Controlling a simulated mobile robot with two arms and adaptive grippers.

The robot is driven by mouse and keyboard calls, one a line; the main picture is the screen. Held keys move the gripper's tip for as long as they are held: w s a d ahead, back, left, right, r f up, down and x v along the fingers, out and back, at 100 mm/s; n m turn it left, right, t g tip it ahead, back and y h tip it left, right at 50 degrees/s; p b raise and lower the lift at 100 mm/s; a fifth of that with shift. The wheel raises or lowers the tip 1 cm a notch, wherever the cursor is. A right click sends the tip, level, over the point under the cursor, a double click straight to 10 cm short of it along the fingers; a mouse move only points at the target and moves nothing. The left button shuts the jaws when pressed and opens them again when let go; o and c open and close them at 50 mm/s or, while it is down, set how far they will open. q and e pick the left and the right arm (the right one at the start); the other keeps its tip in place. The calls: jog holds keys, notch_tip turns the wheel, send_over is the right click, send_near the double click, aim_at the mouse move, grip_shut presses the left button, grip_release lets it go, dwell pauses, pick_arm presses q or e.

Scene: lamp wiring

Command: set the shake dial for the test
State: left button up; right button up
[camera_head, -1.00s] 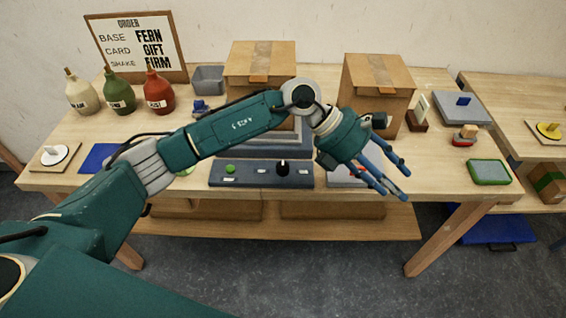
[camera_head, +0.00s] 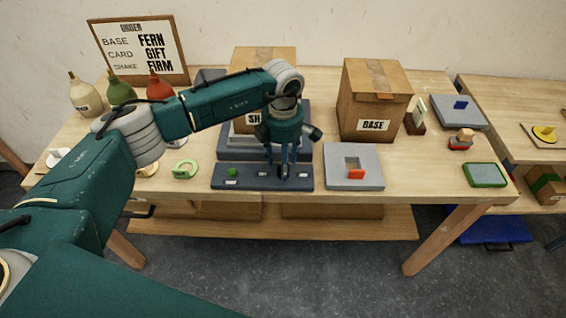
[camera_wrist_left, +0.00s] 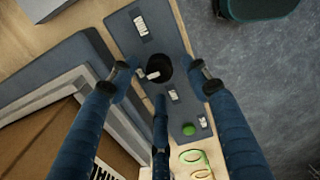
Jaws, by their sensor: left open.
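The dark control panel (camera_head: 222,184) lies at the table's front edge, with a green button (camera_head: 232,171) and small white labels too small to read. The black shake dial (camera_wrist_left: 160,69) shows in the left wrist view, with a white pointer mark. My left gripper (camera_head: 284,173) points down over the panel, largely hiding the dial in the head view. In the left wrist view its open fingers (camera_wrist_left: 165,80) stand around the dial; I cannot tell whether they touch it. The order sign (camera_head: 136,47) reads base FERN, card GIFT, shake FIRM. My right gripper is not in view.
A grey stepped platform (camera_head: 230,150) and a box stand directly behind the panel. A box labelled BASE (camera_head: 375,95) and a grey plate with an orange piece (camera_head: 357,174) are to the right. A green ring (camera_head: 185,169) lies left of the panel.

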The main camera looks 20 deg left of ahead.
pick_arm(q)
jog(key=shift+f, duration=1.2)
jog(key=c, duration=1.1)
